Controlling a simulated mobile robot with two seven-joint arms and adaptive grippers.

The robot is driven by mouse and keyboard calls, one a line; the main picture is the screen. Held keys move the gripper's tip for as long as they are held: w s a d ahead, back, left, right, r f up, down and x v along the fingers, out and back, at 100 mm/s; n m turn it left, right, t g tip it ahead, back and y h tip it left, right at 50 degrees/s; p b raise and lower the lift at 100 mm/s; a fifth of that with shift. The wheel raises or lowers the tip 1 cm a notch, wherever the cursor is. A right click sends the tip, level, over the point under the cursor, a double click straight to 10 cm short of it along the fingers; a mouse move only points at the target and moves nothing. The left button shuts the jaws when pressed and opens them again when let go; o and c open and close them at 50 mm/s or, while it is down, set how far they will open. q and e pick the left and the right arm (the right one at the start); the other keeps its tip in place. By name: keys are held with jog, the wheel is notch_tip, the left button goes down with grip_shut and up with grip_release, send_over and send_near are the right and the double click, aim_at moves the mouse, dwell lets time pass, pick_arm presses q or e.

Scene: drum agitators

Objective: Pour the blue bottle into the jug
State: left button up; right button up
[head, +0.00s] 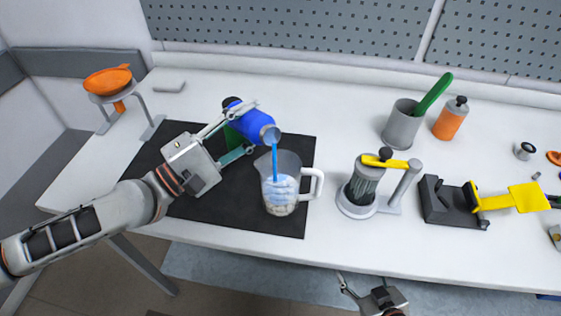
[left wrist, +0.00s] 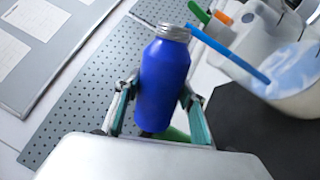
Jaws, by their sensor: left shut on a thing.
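The blue bottle (head: 251,121) is tilted with its open mouth over the jug, and a blue stream runs from it into the jug. My left gripper (head: 243,129) is shut on the bottle's body and holds it above the black mat. The bottle also shows between the fingers in the left wrist view (left wrist: 164,85). The clear jug (head: 279,187) stands upright on the mat, handle to the right, with bluish liquid above whitish lumps. It shows partly at the right edge of the left wrist view (left wrist: 290,80). My right gripper (head: 362,292) is at the bottom edge, its fingers only partly seen.
The black mat (head: 225,205) lies under the jug. A green thing (head: 232,138) is partly hidden behind the bottle. Right of the jug stand a grey device with a yellow lever (head: 385,162), a grey cup (head: 400,128) and an orange bottle (head: 450,120).

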pick_arm(q)
jog(key=shift+r, duration=0.15)
dwell(0.3)
jog(key=shift+s+d+r+m+p, duration=0.2)
jog(key=shift+m+p, duration=0.15)
jog(key=shift+m, duration=0.15)
jog(key=shift+s+r+m, duration=0.1)
jog(key=shift+r+m, duration=0.05)
jog(key=shift+m, duration=0.25)
dwell(0.7)
jog(key=shift+r+m+p, duration=0.2)
jog(key=shift+m+p, duration=0.1)
jog(key=shift+p, duration=0.1)
dwell(0.7)
